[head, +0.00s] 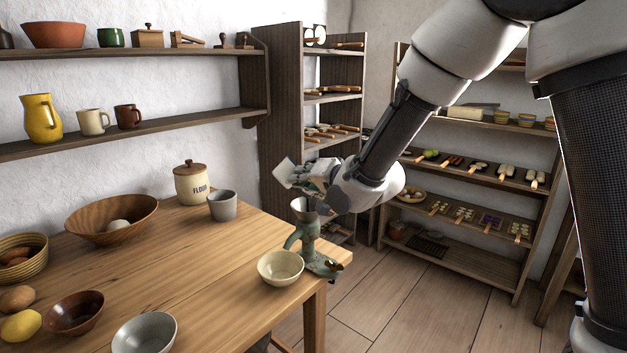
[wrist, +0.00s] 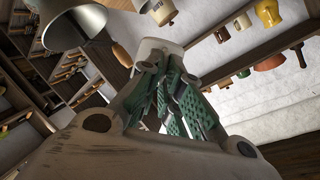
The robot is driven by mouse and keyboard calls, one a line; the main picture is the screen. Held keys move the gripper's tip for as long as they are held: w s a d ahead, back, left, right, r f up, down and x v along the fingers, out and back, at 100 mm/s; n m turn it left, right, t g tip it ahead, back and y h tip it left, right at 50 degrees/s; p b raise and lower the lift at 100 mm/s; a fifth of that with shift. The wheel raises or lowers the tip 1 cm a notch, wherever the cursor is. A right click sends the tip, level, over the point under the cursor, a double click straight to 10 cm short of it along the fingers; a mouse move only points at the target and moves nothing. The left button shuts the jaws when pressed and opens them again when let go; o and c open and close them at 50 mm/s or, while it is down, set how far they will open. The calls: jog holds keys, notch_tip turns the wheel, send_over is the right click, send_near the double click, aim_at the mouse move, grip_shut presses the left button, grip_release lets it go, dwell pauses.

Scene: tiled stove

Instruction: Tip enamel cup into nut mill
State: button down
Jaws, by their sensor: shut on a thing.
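The enamel cup (head: 287,171) is a small white shape at the end of my arm in the head view. It sits slanted above and a little left of the mill's hopper. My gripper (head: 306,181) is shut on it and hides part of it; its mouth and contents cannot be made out. The green nut mill (head: 304,238) stands at the table's right corner, its grey hopper (head: 303,207) open upward just below my gripper. In the wrist view, turned over, the hopper (wrist: 75,25) shows at top left, beside the green-padded fingers (wrist: 170,95).
A cream bowl (head: 281,268) stands at the foot of the mill. A grey cup (head: 222,206) and a flour jar (head: 190,185) stand behind to the left. Bowls line the table's left side; its middle is clear. Shelves (head: 470,220) stand beyond the floor at right.

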jog(key=shift+w+d+r+m+y, duration=0.1)
jog(key=shift+d+r+m+y, duration=0.15)
jog(key=shift+m+y, duration=0.4)
jog(key=shift+w+d+r+m+y, duration=0.1)
jog(key=shift+d+r+m+y, duration=0.2)
jog(key=shift+m, duration=0.55)
dwell(1.1)
jog(key=shift+w+d+m+t+y, duration=0.15)
jog(key=shift+w+d+m+t, duration=0.05)
jog(key=shift+d+m, duration=0.2)
jog(key=shift+w+d+m+t+y, duration=0.1)
jog(key=shift+w+d+m+t, duration=0.1)
jog(key=shift+d+m, duration=0.15)
dwell(0.3)
jog(key=shift+w+d+r+m+t+y+p, duration=0.15)
jog(key=shift+d+m+t+y, duration=0.15)
jog(key=shift+m, duration=0.6)
jog(key=shift+w+d+m+t+y+p, duration=0.1)
jog(key=shift+d+m+t+y+p, duration=0.15)
jog(key=shift+m, duration=0.6)
jog(key=shift+w+d+r+m+t+y+p, duration=0.1)
jog(key=shift+d+m+t+y, duration=0.2)
jog(key=shift+m, duration=0.6)
dwell(1.7)
